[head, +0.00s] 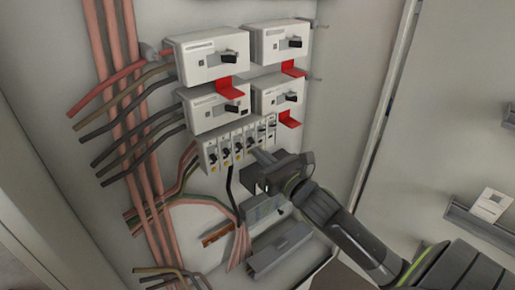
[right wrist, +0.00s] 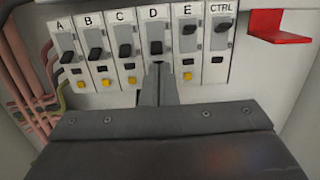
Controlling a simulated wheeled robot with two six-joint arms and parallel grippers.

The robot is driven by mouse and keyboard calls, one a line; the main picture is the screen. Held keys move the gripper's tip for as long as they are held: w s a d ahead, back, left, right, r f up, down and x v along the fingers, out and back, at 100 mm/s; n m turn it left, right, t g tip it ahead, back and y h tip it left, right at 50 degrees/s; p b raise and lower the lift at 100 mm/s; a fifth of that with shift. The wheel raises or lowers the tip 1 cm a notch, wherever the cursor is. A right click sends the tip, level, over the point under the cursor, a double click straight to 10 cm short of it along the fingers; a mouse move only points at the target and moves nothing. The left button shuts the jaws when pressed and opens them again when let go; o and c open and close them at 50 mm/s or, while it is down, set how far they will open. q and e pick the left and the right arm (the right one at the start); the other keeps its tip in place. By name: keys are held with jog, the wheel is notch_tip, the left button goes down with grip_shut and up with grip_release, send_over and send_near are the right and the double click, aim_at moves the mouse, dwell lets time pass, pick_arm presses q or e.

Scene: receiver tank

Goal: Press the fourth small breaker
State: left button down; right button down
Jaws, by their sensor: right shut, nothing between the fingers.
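The row of small breakers (head: 238,143) is a white strip under the larger switch boxes. In the right wrist view they are labelled A, B, C, D, E and CTRL. The fourth, breaker D (right wrist: 157,30), has its dark lever low in its slot. The levers of A, B and C also sit low; those of E (right wrist: 190,38) and CTRL sit high. My right gripper (right wrist: 157,68) is shut and empty, its tips just below D's lever, hiding D's lower part. Whether they touch is unclear. In the head view the gripper (head: 254,154) points at the row.
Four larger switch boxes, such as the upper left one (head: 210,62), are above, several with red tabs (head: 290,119). Pink pipes and loose cables (head: 120,120) run at left. A grey duct (head: 280,249) lies below the gripper. A cabinet edge (head: 384,105) stands at right.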

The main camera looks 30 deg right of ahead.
jog(key=shift+w+a+r, duration=0.1)
jog(key=shift+w, duration=0.65)
